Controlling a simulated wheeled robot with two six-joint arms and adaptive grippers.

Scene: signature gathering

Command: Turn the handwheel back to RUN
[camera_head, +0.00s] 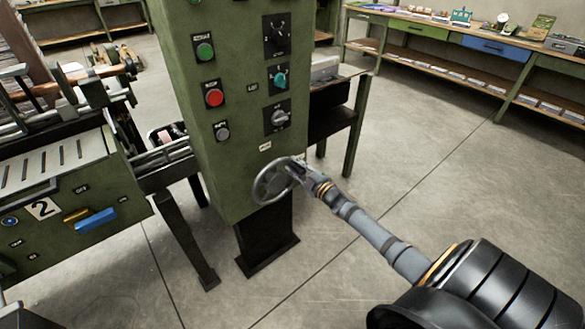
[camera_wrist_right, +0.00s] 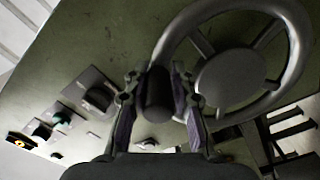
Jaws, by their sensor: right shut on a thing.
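The grey handwheel (camera_head: 259,187) is on the lower part of the green control cabinet's front face (camera_head: 222,125). My right gripper (camera_head: 298,170) reaches it from the lower right, at the upper right of its rim. In the right wrist view the handwheel (camera_wrist_right: 228,80) shows its round hub, spokes and rim at the upper right. There my right gripper (camera_wrist_right: 158,82) is shut on the wheel's dark handle (camera_wrist_right: 157,100), one finger on each side. A small label (camera_head: 265,146) sits above the wheel; I cannot read its text.
Above the wheel are a red button (camera_head: 213,94), a green button (camera_head: 205,50) and rotary knobs. A green machine marked 2 (camera_head: 40,245) stands at the left. A long workbench (camera_head: 440,45) runs along the back right. The floor at the right is clear.

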